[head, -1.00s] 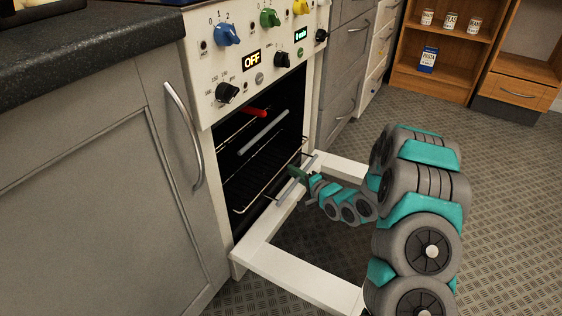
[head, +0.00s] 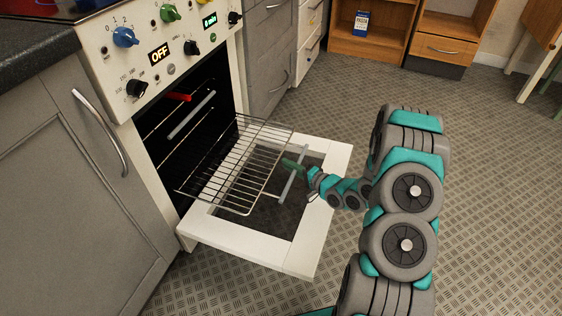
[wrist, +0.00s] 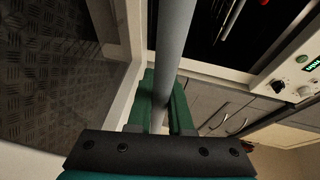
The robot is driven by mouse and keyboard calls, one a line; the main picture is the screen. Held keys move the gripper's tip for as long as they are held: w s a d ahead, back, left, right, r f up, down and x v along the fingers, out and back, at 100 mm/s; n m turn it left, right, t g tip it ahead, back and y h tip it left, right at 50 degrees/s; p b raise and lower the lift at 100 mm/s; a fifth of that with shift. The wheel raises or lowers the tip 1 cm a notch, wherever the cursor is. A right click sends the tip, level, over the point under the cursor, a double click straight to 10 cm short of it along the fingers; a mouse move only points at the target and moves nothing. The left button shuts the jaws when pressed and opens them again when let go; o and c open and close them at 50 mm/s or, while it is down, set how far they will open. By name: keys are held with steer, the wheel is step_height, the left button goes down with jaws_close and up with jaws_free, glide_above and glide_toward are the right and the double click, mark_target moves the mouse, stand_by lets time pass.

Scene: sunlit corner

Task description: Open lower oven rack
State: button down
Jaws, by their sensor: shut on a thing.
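The lower oven rack (head: 228,172) is a wire grid pulled well out of the oven, above the lowered white door (head: 232,245). A grey bar handle (head: 286,186) runs along its front. My gripper (head: 292,165) is shut on this bar, and in the wrist view its green fingers (wrist: 162,105) lie on both sides of the bar (wrist: 173,45). The rack's back end is hard to make out in the dark oven. An upper grey bar (head: 191,115) sits inside the oven, near a red piece (head: 179,97).
The stove panel (head: 160,60) with coloured knobs is above the oven. Grey cabinets stand left (head: 70,190) and right (head: 268,60) of it. A wooden shelf (head: 372,40) is at the back. Patterned floor (head: 490,200) is clear to the right.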

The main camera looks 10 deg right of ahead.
steer(key=shift+s+d, duration=0.1)
steer(key=shift+d, duration=0.1)
steer(key=c, duration=0.8)
jaws_free()
steer(key=shift+c, duration=0.2)
steer(key=shift+v, duration=3.9)
